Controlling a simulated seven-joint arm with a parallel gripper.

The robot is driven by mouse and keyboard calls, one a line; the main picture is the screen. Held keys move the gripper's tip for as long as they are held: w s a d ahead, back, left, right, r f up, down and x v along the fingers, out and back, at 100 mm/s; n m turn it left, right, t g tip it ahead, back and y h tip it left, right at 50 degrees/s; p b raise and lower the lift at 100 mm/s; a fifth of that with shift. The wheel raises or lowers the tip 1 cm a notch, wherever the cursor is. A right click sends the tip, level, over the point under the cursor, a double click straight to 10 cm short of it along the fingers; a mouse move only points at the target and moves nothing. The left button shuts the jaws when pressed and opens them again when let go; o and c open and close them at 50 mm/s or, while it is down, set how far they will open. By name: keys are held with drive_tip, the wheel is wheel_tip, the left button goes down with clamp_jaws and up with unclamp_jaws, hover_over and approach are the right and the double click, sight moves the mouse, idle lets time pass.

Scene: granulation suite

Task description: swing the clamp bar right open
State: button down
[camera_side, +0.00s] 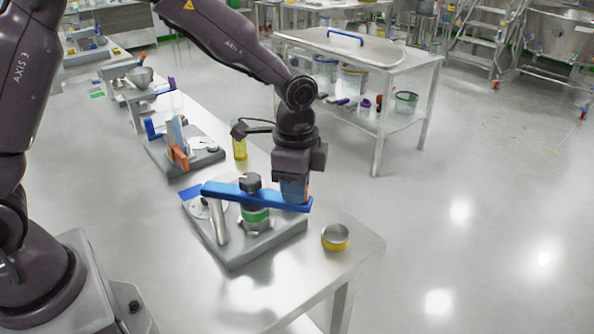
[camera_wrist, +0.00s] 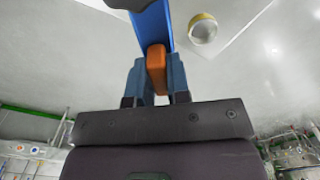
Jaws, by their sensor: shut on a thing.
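The blue clamp bar (camera_side: 230,195) spans the grey base plate (camera_side: 232,252) in the side view, from a metal post (camera_side: 217,222) on the left to my gripper on the right. A dark knob (camera_side: 250,182) sits on the bar above a green-banded part (camera_side: 255,217). My gripper (camera_side: 294,192) points down at the bar's right end. In the wrist view, the blue bar (camera_wrist: 152,22) runs up from my gripper (camera_wrist: 157,72), whose two blue fingers are closed around the orange end piece (camera_wrist: 156,68) of the bar.
A round tin with a yellow band (camera_side: 335,237) stands on the bench right of the plate. A second fixture with a blue and orange clamp (camera_side: 178,150) stands farther back. A yellow bottle (camera_side: 239,147) is behind the plate.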

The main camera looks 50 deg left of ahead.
drive_tip(key=s+d+m, duration=0.3)
drive_tip(key=s+m, duration=0.4)
drive_tip(key=s, duration=0.2)
drive_tip(key=shift+s+d+m, duration=0.15)
drive_tip(key=shift+s+m, duration=0.25)
drive_tip(key=shift+r, duration=0.1)
drive_tip(key=c, duration=1.1)
unclamp_jaws()
wheel_tip(320, 180, up, 13)
drive_tip(key=shift+f, duration=0.1)
